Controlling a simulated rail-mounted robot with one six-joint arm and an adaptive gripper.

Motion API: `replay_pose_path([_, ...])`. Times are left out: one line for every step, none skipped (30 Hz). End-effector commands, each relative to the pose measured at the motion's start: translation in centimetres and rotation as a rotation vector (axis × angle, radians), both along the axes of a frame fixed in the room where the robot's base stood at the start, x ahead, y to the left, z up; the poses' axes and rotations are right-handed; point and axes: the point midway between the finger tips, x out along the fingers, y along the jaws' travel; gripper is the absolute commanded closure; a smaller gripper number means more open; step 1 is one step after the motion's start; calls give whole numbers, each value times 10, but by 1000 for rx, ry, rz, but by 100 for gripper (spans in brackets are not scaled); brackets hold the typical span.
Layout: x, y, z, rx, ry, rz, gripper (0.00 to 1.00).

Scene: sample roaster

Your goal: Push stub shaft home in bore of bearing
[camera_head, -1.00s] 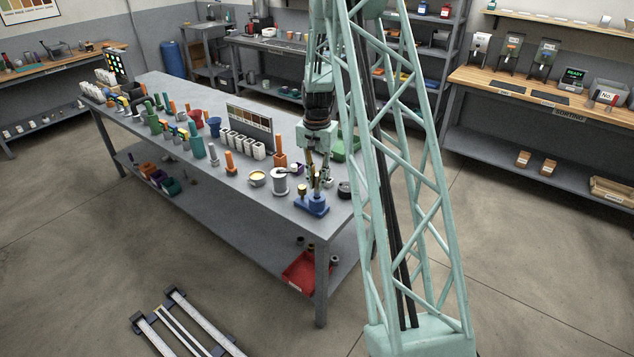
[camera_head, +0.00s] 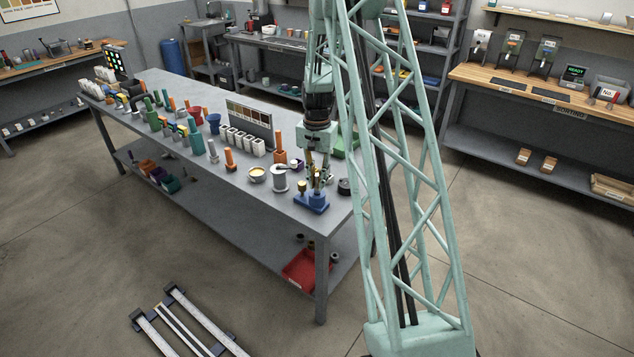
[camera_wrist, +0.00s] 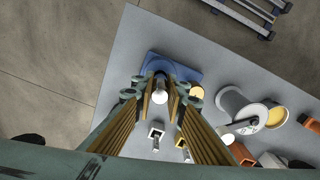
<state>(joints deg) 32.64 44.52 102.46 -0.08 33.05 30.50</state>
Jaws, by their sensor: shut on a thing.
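My gripper (camera_wrist: 162,88) points down at the front right end of the grey table. Its brass-coloured fingers close around a pale, round-topped piece, which I take to be the stub shaft (camera_wrist: 159,97). A blue base (camera_head: 311,204) stands on the table right under the gripper, and it also shows in the wrist view (camera_wrist: 172,62). I take the bearing to be in this base; its bore is hidden by the fingers and shaft. I cannot tell how deep the shaft sits. A brass round piece (camera_wrist: 197,91) stands on the base beside the fingers.
A grey cylindrical can (camera_head: 280,180) and a cup with yellow contents (camera_head: 257,176) stand left of the base. A black round piece (camera_head: 344,186) is close on the right. Orange-handled pieces stand behind. The table's front edge is near.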

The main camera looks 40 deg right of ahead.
Motion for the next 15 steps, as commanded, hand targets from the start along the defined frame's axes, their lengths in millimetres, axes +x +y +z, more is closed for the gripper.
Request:
replay_pose_path([0,0,-1,0,0,0,100])
replay_pose_path([0,0,-2,0,0,0,100])
replay_pose_path([0,0,-2,0,0,0,100])
replay_pose_path([0,0,-3,0,0,0,100])
replay_pose_path([0,0,-3,0,0,0,100])
replay_pose_path([0,0,-4,0,0,0,100])
replay_pose_path([0,0,-5,0,0,0,100])
replay_pose_path([0,0,-5,0,0,0,100])
replay_pose_path([0,0,-6,0,0,0,100])
replay_pose_path([0,0,-6,-1,0,0,100])
replay_pose_path([0,0,-7,-1,0,0,100])
replay_pose_path([0,0,-8,-1,0,0,100])
replay_pose_path([0,0,-8,-1,0,0,100])
replay_pose_path([0,0,-9,-1,0,0,100])
replay_pose_path([0,0,-9,-1,0,0,100])
